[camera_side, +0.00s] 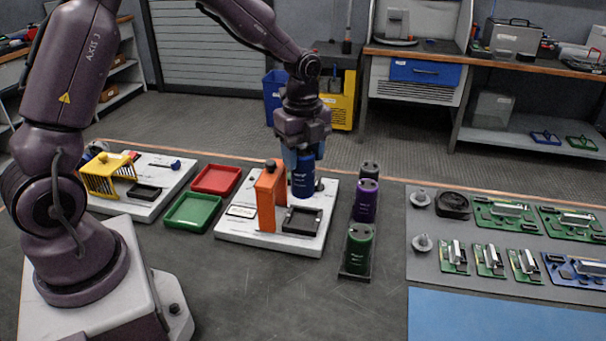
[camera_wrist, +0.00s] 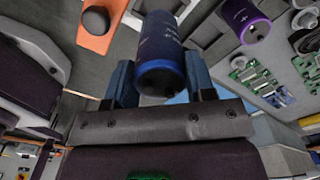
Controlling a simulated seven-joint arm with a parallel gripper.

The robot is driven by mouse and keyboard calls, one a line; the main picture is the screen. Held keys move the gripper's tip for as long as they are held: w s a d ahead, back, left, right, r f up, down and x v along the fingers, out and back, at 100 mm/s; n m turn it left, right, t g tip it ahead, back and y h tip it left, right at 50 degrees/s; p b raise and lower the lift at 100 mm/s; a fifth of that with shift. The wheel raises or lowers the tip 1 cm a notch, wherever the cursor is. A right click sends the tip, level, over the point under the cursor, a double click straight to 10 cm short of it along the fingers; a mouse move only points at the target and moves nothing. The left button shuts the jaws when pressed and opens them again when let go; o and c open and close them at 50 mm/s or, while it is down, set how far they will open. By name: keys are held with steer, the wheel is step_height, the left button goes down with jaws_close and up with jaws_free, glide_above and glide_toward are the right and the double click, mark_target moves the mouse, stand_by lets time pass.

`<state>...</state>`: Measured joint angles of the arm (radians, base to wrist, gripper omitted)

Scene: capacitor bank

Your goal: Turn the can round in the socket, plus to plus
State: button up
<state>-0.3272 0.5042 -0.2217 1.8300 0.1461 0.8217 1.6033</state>
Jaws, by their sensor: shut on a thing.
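A blue can (camera_side: 303,178) hangs upright in my gripper (camera_side: 305,156), above and apart from a black square socket (camera_side: 302,221) on a white base plate. In the wrist view the blue can (camera_wrist: 162,50) sits between the two blue fingers of my gripper (camera_wrist: 160,80), which are shut on it. Pale print shows on its side, too blurred to read as a plus. Its dark end faces the wrist camera.
An orange upright bracket (camera_side: 267,200) with a black knob stands close left of the can. A rack with green (camera_side: 358,250), purple (camera_side: 366,201) and dark cans stands to the right. Red (camera_side: 216,179) and green (camera_side: 189,213) trays lie left.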

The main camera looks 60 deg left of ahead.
mark_target(303, 179)
steer(key=shift+d+r, duration=0.15)
steer(key=shift+r, duration=0.4)
steer(key=shift+d, duration=0.15)
steer(key=n, duration=0.3)
steer(key=shift+s+f, duration=0.1)
steer(key=n, duration=0.4)
steer(key=shift+f+n, duration=0.2)
steer(key=shift+n, duration=0.1)
steer(key=n, duration=0.4)
steer(key=shift+f, duration=0.15)
steer(key=n, duration=0.6)
steer(key=shift+f+n, duration=0.2)
steer(key=shift+n, duration=0.2)
steer(key=n, duration=0.4)
steer(key=shift+f, duration=0.1)
steer(key=n, duration=0.4)
steer(key=shift+a+f+n, duration=0.1)
steer(key=shift+a+n, duration=0.15)
steer(key=shift+n, duration=0.05)
steer(key=n, duration=0.3)
steer(key=shift+n, duration=0.4)
steer(key=n, duration=0.4)
steer(key=shift+n, duration=0.4)
steer(key=shift+f, duration=2.7)
